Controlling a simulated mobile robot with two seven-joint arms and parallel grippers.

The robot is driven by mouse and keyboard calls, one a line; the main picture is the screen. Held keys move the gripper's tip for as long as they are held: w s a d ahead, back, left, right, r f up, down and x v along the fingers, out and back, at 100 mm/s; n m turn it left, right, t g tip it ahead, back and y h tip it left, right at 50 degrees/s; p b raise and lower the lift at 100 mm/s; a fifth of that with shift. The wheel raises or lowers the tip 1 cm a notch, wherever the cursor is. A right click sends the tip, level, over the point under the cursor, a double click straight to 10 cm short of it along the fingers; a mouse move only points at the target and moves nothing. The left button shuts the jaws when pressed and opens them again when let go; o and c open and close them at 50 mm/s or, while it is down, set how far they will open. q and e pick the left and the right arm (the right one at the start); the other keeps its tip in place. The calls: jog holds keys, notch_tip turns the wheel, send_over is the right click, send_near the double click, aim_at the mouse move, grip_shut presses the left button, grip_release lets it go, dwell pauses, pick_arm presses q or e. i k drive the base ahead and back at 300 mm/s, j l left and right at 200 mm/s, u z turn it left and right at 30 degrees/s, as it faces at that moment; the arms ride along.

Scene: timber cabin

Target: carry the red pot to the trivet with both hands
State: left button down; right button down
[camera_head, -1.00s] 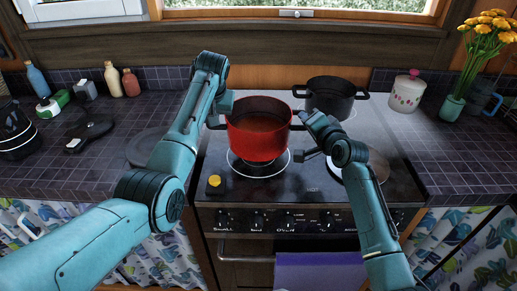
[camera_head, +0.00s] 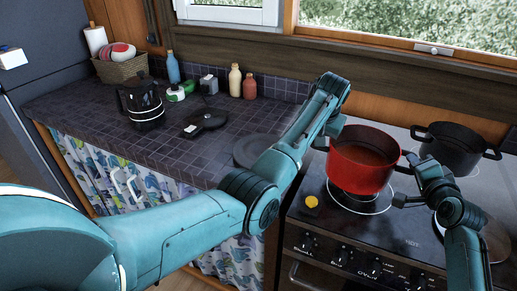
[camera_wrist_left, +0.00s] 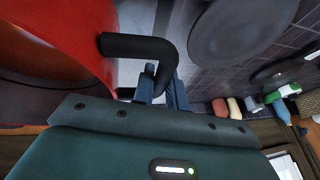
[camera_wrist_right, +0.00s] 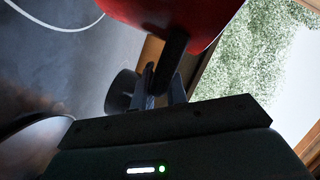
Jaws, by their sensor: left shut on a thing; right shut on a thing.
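The red pot (camera_head: 362,168) is upright over the front left burner of the stove. It appears raised a little, though the gap is hard to judge. My left gripper (camera_wrist_left: 162,90) is shut on the pot's black left handle (camera_wrist_left: 145,45); in the head view my own arm mostly hides it. My right gripper (camera_head: 408,166) is shut on the right handle, which also shows in the right wrist view (camera_wrist_right: 172,62). A flat dark grey round disc (camera_head: 258,151), likely the trivet, lies on the counter left of the stove, partly behind my left arm.
A black pot (camera_head: 452,148) stands at the stove's back. A yellow round thing (camera_head: 311,202) lies on the stove's front left. On the counter are a black flat device (camera_head: 206,123), a coffee pot (camera_head: 142,104), several bottles and a basket (camera_head: 122,68). Tiles around the disc are clear.

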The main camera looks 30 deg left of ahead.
aim_at(262, 150)
jog(key=j, duration=1.45)
